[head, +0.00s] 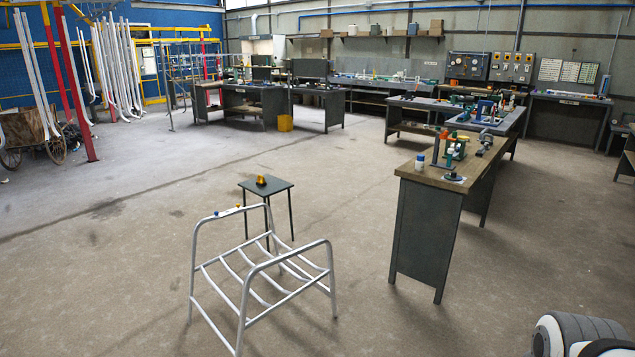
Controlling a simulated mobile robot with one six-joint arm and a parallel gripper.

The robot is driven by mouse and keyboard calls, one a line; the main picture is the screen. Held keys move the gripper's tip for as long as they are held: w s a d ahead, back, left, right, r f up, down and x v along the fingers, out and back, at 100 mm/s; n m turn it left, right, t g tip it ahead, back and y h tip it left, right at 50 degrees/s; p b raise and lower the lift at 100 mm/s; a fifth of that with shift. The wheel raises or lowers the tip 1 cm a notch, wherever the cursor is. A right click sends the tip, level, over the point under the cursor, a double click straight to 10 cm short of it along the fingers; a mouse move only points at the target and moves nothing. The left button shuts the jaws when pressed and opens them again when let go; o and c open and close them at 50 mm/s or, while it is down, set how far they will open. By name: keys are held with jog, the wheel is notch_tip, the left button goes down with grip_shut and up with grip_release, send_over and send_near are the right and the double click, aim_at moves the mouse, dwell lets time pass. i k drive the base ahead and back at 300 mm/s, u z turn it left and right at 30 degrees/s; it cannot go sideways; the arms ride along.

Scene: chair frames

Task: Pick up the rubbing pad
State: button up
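I cannot tell for sure which thing is the rubbing pad. A small amber thing with a dark part (261,181) sits on top of a small dark stool-like table (281,188). Small blue and yellow bits (215,213) sit on the top rail of a bare metal chair frame (245,275), which stands in front of that table. A dark round thing (453,177) lies at the near end of the right workbench. A white and dark grey rounded part of my own body shows at the bottom right corner. My gripper is not in view.
The right workbench (418,173) carries a white bottle with a blue cap (420,161), a green and orange device (453,147) and other tools. More benches stand behind. A yellow bin (285,123) is near the back benches. The floor around the chair frame is clear.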

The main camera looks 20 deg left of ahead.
aim_at(260, 183)
jog(key=u, duration=2.15)
jog(key=i, duration=6.2)
